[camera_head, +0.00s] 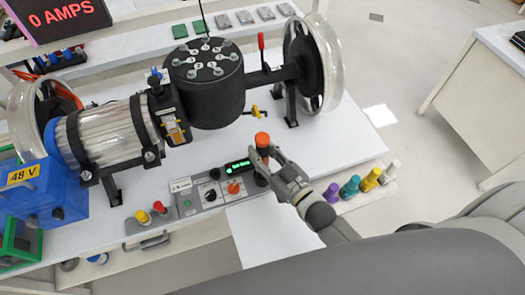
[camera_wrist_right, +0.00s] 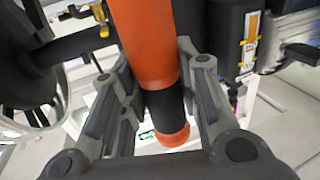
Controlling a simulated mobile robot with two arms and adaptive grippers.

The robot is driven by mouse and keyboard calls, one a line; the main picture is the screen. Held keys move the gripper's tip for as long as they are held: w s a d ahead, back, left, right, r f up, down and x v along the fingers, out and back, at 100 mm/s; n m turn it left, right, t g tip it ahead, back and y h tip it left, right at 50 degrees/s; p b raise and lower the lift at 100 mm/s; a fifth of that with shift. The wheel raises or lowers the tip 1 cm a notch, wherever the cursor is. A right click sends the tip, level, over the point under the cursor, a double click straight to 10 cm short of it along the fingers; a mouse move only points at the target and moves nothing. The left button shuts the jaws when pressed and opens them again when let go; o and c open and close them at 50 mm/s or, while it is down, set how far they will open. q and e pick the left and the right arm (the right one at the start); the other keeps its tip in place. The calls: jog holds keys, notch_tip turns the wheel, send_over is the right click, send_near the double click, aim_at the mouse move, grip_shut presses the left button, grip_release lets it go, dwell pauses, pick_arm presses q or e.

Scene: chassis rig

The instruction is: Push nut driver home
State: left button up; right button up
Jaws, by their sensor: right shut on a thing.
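The nut driver appears to be the orange-handled tool (camera_head: 262,139), upright just right of the control panel. My right gripper (camera_head: 267,160) is shut around it. In the right wrist view the orange handle (camera_wrist_right: 146,40) runs down between the fingers of my right gripper (camera_wrist_right: 160,100), with a black band and an orange ring below. I cannot tell what its lower end rests on. Purple (camera_head: 331,190), teal (camera_head: 349,186), yellow (camera_head: 370,179) and white (camera_head: 390,171) capped tools stand in a row to the right. My left gripper is not in view.
The control panel (camera_head: 205,200) with knobs and a green display lies left of my right gripper. Behind it are a black drum (camera_head: 205,95), a silver motor (camera_head: 108,132) and a wheel (camera_head: 318,65). The white bench top (camera_head: 335,140) is clear behind the tool row.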

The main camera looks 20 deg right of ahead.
jog(key=shift+f+b, duration=1.7)
jog(key=shift+f, duration=0.65)
dwell(1.1)
jog(key=o, duration=1)
jog(key=shift+o, duration=0.2)
jog(key=shift+f, duration=0.1)
jog(key=shift+s, duration=0.1)
jog(key=v, duration=1.2)
